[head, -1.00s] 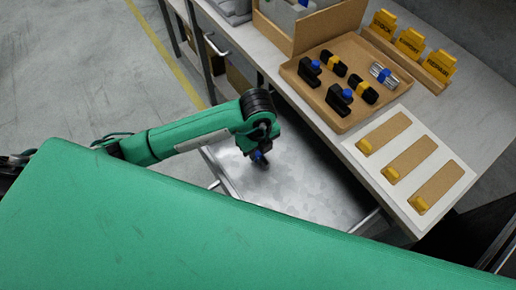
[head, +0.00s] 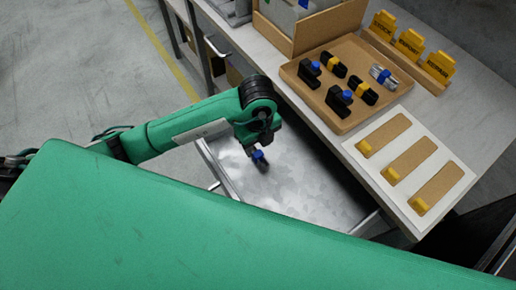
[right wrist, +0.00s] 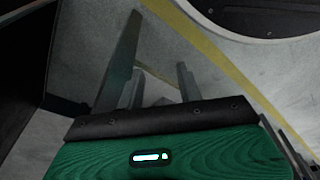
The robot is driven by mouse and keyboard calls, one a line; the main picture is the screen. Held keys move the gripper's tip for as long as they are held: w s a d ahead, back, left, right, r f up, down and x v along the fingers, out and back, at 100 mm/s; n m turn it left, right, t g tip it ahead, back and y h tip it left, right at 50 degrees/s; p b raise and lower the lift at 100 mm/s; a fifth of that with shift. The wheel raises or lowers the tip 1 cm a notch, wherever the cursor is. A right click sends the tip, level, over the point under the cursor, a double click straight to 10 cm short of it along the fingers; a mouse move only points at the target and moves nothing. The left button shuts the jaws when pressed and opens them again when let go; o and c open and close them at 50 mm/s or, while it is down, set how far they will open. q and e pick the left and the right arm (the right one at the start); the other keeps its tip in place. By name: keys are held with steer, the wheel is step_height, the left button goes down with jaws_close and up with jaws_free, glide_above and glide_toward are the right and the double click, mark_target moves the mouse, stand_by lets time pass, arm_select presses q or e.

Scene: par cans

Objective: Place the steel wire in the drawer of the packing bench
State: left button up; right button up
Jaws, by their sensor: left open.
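The silver bundle with a blue band, which looks like the steel wire (head: 383,76), lies at the right side of the brown tray (head: 309,93). The metal drawer (head: 310,199) of the packing bench (head: 461,110) is pulled out, its bare floor partly hidden by my green body. My left gripper (head: 259,157) is open and points down over the drawer's far left part, away from the tray. A small blue patch shows at its tips; I cannot tell whether it is part of the gripper. My right gripper (right wrist: 160,85) shows in the right wrist view, fingers apart and nothing between them.
The tray also holds several black pieces with blue or yellow parts. A white board (head: 440,170) with brown strips and yellow tabs lies at the bench front. Yellow labelled blocks (head: 410,42) stand behind the tray. A cardboard box (head: 325,24) stands left of them.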

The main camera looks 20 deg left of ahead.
mark_target(258, 153)
arm_select(q)
step_height(258, 153, up, 8)
steer(key=p, duration=0.1)
steer(key=shift+f, duration=0.15)
arm_select(e)
steer(key=shift+s+d+f, duration=0.15)
steer(key=shift+s+f, duration=0.25)
steer(key=shift+f, duration=0.4)
steer(key=shift+s+d+f, duration=0.15)
steer(key=shift+s+f, duration=0.2)
steer(key=shift+f, duration=0.4)
steer(key=shift+s, duration=0.1)
